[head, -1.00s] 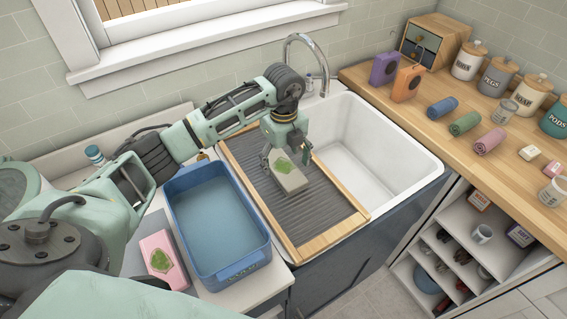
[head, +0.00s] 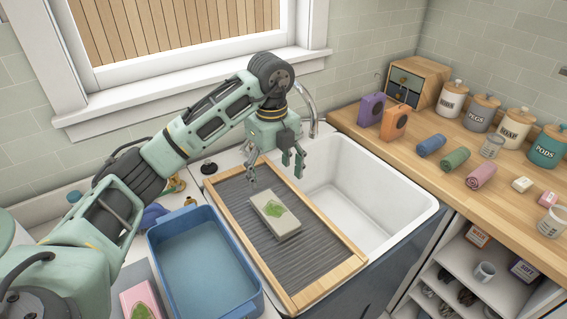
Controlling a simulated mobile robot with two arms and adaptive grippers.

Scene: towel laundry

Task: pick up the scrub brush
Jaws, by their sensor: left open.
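I cannot clearly make out a scrub brush. A small tan and yellowish thing (head: 174,186) lies behind the blue basin, partly hidden by my left arm, and is too small to identify. My left gripper (head: 275,178) is open and empty above the far part of the ribbed washboard (head: 327,286), its fingers pointing down. A pale grey box with a green leaf mark (head: 275,215) lies on the washboard, nearer than the fingers and apart from them. My right gripper is not in view.
The blue basin (head: 205,264) stands left of the washboard, with a pink box (head: 140,300) beside it. The white sink (head: 388,200) is empty. The faucet (head: 312,112) rises close behind my left gripper. Rolled towels (head: 455,160) and jars (head: 483,111) line the right counter.

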